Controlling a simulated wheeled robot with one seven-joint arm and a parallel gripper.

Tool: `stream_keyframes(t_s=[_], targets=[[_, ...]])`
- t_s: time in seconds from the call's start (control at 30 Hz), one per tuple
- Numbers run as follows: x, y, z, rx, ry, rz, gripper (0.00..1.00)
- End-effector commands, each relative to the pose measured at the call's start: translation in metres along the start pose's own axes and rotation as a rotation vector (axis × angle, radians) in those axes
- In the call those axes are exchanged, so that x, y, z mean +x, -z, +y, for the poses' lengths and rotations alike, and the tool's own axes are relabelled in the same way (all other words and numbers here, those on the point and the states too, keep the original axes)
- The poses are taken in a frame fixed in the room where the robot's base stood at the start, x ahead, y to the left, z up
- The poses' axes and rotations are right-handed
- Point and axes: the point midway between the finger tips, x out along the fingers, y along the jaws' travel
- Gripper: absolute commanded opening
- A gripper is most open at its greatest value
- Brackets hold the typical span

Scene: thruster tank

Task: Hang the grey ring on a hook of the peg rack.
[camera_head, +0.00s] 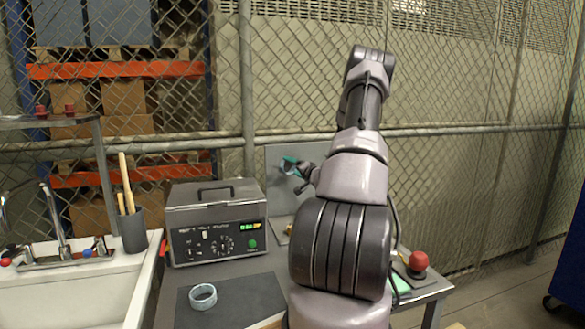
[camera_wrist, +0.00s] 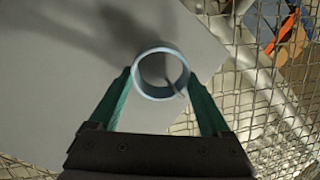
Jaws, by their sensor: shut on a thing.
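My gripper (camera_wrist: 160,74) is shut on a pale blue-grey ring (camera_wrist: 157,96), held across its width between the teal fingers. In the head view my gripper (camera_head: 289,165) is in front of the upright grey panel of the peg rack (camera_head: 278,152), and the held ring is hard to make out. The panel (camera_wrist: 205,60) also fills much of the wrist view behind the ring. A thin line shows in the ring's opening at lower right; I cannot tell whether it is a hook passing through. My arm hides much of the rack.
A second pale blue-grey ring (camera_head: 203,297) lies on a dark mat (camera_head: 252,297). A grey control box (camera_head: 216,222) stands left of the rack. A red knob (camera_head: 418,261) is at the right. A sink (camera_head: 80,298) is at the left, and a mesh fence (camera_head: 450,150) is behind.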

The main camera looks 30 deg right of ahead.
Motion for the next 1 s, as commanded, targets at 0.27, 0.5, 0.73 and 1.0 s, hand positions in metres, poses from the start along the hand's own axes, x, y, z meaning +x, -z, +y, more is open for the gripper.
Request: stream_keyframes(t_s=[0.27, 0.5, 0.73, 1.0], targets=[[0.000, 0.000, 0.000, 0.000, 0.000, 0.000, 0.29], [0.000, 0.000, 0.000, -0.001, 0.000, 0.000, 1.00], [-0.007, 0.000, 0.000, -0.002, 0.000, -0.001, 1.00], [-0.057, 0.000, 0.000, 0.000, -0.002, 0.000, 1.00]])
